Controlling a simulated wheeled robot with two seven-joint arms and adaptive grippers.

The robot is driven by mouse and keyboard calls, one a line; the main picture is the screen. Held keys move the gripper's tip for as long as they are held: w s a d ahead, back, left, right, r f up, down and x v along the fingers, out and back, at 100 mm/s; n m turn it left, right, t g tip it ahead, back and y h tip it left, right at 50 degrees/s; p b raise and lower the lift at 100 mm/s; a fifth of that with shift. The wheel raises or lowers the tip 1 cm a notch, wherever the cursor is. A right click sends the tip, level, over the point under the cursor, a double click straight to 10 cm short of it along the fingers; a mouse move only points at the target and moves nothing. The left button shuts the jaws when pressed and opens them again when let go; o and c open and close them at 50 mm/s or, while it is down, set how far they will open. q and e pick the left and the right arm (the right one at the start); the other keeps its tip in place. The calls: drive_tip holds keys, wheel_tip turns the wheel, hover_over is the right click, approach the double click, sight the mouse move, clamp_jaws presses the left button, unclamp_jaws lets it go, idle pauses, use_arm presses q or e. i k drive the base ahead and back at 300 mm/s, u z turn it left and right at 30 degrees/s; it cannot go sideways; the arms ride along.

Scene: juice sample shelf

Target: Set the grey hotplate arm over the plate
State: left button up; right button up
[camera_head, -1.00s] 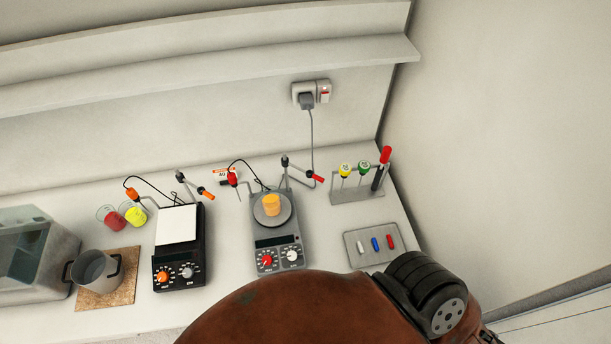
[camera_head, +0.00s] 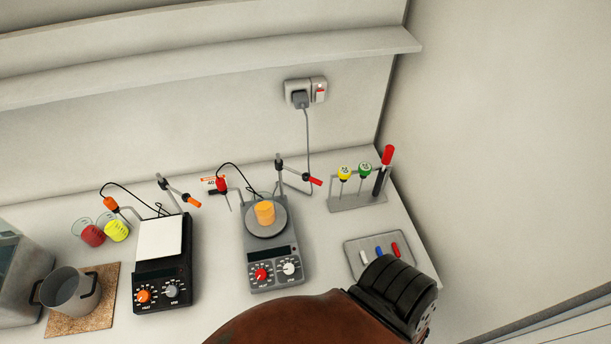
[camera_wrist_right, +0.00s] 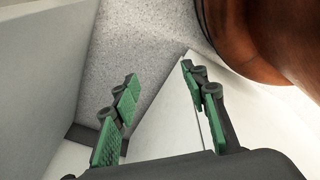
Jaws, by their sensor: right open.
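The grey hotplate (camera_head: 272,272) stands on the bench in the head view, with a round plate (camera_head: 265,229) on top. A beaker of orange liquid (camera_head: 265,212) sits on the plate. The hotplate's arm with a red tip (camera_head: 315,181) is on a post behind the plate and points out to the right, away from over the plate. A red-headed probe (camera_head: 222,186) with a black cable hangs at the left of the plate. My right gripper (camera_wrist_right: 165,100) shows only in the right wrist view, open and empty, with floor and a white edge beyond it. My left gripper is not in view.
Left are a black hotplate (camera_head: 164,282) with an orange-tipped arm, beakers (camera_head: 92,235) and a pot (camera_head: 68,292). Right are a tool rack (camera_head: 358,202) and a tray (camera_head: 362,262) of small coloured pieces. My brown arm covers the front right bench edge.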

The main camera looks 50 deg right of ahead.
sight(303, 175)
drive_tip(key=z, duration=2.05)
drive_tip(key=k, duration=0.6)
drive_tip(key=u, duration=0.3)
drive_tip(key=i, duration=0.5)
